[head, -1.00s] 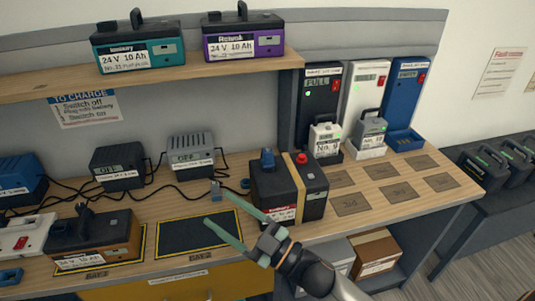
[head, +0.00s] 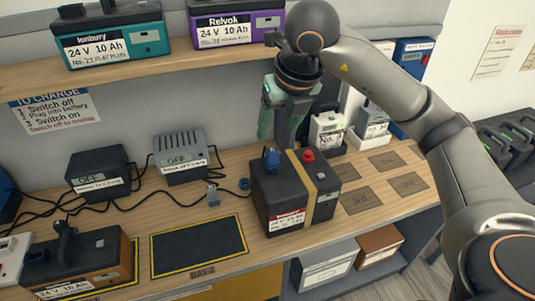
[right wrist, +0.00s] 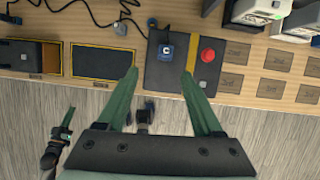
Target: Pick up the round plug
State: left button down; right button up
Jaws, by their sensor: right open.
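The round plug (head: 245,184) is a small blue round piece lying on the wooden bench, just left of the black battery (head: 265,205). In the right wrist view the round plug (right wrist: 152,22) shows near the top, left of the battery's blue socket. A squarer grey-blue plug (head: 212,194) lies left of it. My right gripper (head: 274,135) is open and empty, pointing down above the back of the battery. Its green fingers (right wrist: 159,73) stand apart in the wrist view. My left gripper (right wrist: 66,125) shows small at lower left there; its jaws are unclear.
The battery has a blue socket (head: 271,158) and a red button (head: 308,155) on top. Two chargers marked OFF (head: 182,158) stand at the back with black cables. The yellow-edged bay (head: 198,246) is empty. A shelf (head: 130,72) with batteries runs above.

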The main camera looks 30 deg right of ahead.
aim_at(273, 150)
jog(key=shift+m, duration=0.3)
jog(key=x, duration=0.3)
jog(key=d+x, duration=0.1)
jog(key=x, duration=0.2)
jog(key=shift+w+d, duration=0.2)
jog(key=shift+w, duration=0.05)
jog(key=p+x, duration=0.1)
jog(key=x, duration=0.4)
jog(key=shift+w+a+f, duration=0.1)
jog(key=shift+a+f, duration=0.1)
jog(key=shift+f, duration=0.1)
grip_shut()
